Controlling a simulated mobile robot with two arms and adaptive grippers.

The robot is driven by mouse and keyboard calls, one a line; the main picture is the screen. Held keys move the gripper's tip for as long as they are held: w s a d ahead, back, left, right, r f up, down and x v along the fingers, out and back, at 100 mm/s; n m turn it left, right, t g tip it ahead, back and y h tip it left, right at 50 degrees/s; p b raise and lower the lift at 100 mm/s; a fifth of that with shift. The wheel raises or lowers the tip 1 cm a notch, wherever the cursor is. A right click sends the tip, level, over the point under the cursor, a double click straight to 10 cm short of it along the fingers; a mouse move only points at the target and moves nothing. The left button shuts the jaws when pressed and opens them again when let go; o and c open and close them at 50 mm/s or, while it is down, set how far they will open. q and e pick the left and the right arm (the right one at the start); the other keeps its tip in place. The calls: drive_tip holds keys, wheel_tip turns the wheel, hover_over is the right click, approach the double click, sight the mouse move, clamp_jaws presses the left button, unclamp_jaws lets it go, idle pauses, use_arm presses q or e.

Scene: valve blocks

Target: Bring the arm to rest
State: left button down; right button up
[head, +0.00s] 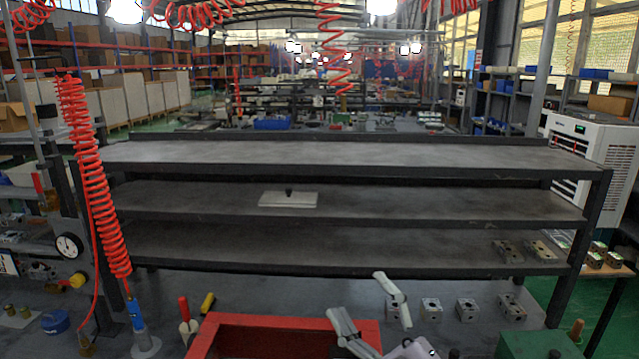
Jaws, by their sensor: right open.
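My right gripper (357,296) comes in from the bottom edge, right of centre. Its two pale grey fingers are spread wide with nothing between them. It is over the right part of a red crate (290,319), of which the far rim shows. Metal valve blocks stand on the grey table to the right of the gripper: one close by (431,309), a middle one (466,309) and a right one (512,308). The gripper appears apart from them. My left gripper is not in view.
A dark shelf rack (345,155) spans the table's back. A pale lid with a black knob (288,199) lies on its middle shelf; two blocks (507,251) sit lower right. A coiled red hose (90,170) hangs left. A green box (535,345) stands at the lower right.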

drive_tip(key=s+d+f+m+g+h, duration=0.2)
drive_tip(key=d+f+m+g+h, duration=0.1)
drive_tip(key=d+f+m+h, duration=0.55)
drive_tip(key=s+d+f+m+g+h, duration=0.3)
drive_tip(key=d+f+m+h, duration=0.2)
drive_tip(key=f, duration=0.6)
drive_tip(key=s+f+m+g+y, duration=0.1)
drive_tip(key=s+f+g, duration=0.5)
drive_tip(key=s, duration=0.4)
drive_tip(key=s+f+m+g, duration=0.1)
drive_tip(key=s+f+g, duration=0.3)
drive_tip(key=s+f, duration=0.5)
wheel_tip(320, 180, down, 30)
drive_tip(key=s+g+b, duration=0.1)
drive_tip(key=s+b, duration=0.2)
drive_tip(key=b, duration=0.3)
drive_tip(key=s+d+f+b, duration=0.1)
drive_tip(key=s+f+b, duration=0.1)
drive_tip(key=s+f, duration=0.5)
drive_tip(key=s+d+f+g+b, duration=0.1)
drive_tip(key=s+d+f+b, duration=0.1)
drive_tip(key=s+f, duration=0.6)
wheel_tip(320, 180, down, 5)
drive_tip(key=shift+s+f+n, duration=0.15)
drive_tip(key=shift+s+n, duration=0.1)
drive_tip(key=shift+n, duration=0.1)
